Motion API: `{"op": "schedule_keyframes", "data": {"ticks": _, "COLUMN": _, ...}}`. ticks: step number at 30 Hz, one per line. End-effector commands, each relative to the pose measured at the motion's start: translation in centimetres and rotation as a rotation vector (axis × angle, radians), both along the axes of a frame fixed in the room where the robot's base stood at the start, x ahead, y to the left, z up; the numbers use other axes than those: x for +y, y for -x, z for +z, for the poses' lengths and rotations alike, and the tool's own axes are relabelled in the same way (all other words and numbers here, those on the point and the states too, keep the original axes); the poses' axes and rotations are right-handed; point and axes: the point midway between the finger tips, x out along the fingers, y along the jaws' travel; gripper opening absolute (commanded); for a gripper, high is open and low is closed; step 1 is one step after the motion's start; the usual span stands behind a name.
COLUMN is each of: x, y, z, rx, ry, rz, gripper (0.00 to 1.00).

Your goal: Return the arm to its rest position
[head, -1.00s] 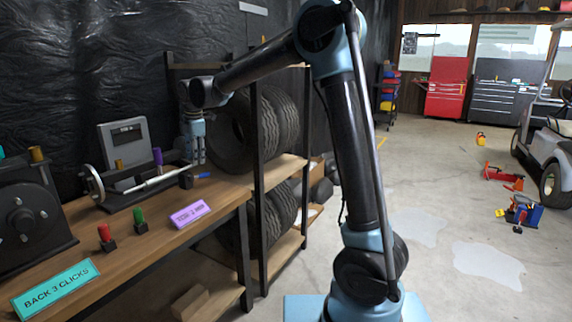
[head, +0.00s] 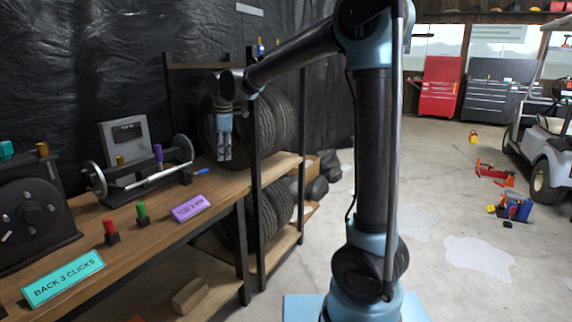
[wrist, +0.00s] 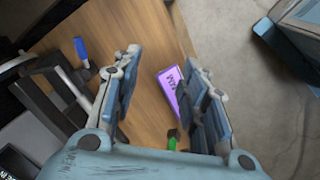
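My gripper (head: 224,138) hangs pointing down at the end of my raised arm, above the back right part of the wooden workbench (head: 150,221). In the wrist view my gripper (wrist: 160,95) has its two blue fingers spread apart, with nothing between them but the bench top below. The purple sign (head: 191,208) lies on the bench below and also shows beside the right finger in the wrist view (wrist: 168,88). My gripper appears clear of the bench and touches nothing that I can see.
Tyres (head: 268,125) stand on a dark shelf rack behind my gripper. A fixture with a long rod (head: 150,175), red (head: 110,232) and green (head: 142,214) pegs and a teal sign (head: 62,278) are on the bench.

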Motion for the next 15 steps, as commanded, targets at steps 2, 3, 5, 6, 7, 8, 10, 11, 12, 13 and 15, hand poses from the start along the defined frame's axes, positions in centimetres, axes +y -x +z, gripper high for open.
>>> {"op": "schedule_keyframes", "data": {"ticks": 2, "x": -3.5, "y": 0.4, "z": 0.3, "rx": 0.007, "ry": -0.009, "rz": -0.088, "gripper": 0.4}}
{"op": "schedule_keyframes", "data": {"ticks": 3, "x": -5.2, "y": 0.6, "z": 0.4, "rx": 0.01, "ry": -0.014, "rz": -0.137, "gripper": 0.4}}
{"op": "schedule_keyframes", "data": {"ticks": 5, "x": -7.7, "y": 1.1, "z": 0.4, "rx": 0.015, "ry": -0.023, "rz": -0.21, "gripper": 0.4}}
{"op": "schedule_keyframes", "data": {"ticks": 6, "x": -9.3, "y": 1.5, "z": 0.5, "rx": 0.018, "ry": -0.028, "rz": -0.257, "gripper": 0.4}}
{"op": "schedule_keyframes", "data": {"ticks": 7, "x": -10.5, "y": 1.8, "z": 0.4, "rx": 0.021, "ry": -0.032, "rz": -0.294, "gripper": 0.4}}
{"op": "schedule_keyframes", "data": {"ticks": 8, "x": -11.7, "y": 2.2, "z": 0.4, "rx": 0.023, "ry": -0.037, "rz": -0.329, "gripper": 0.4}}
{"op": "schedule_keyframes", "data": {"ticks": 10, "x": -14.3, "y": 3.0, "z": 0.3, "rx": 0.029, "ry": -0.046, "rz": -0.413, "gripper": 0.4}}
{"op": "schedule_keyframes", "data": {"ticks": 11, "x": -15.5, "y": 3.4, "z": 0.2, "rx": 0.03, "ry": -0.051, "rz": -0.45, "gripper": 0.4}}
{"op": "schedule_keyframes", "data": {"ticks": 12, "x": -16.9, "y": 4.0, "z": 0.0, "rx": 0.033, "ry": -0.056, "rz": -0.497, "gripper": 0.4}}
{"op": "schedule_keyframes", "data": {"ticks": 13, "x": -18.0, "y": 4.5, "z": -0.1, "rx": 0.035, "ry": -0.061, "rz": -0.534, "gripper": 0.4}}
{"op": "schedule_keyframes", "data": {"ticks": 15, "x": -20.4, "y": 5.6, "z": -0.4, "rx": 0.04, "ry": -0.072, "rz": -0.618, "gripper": 0.4}}
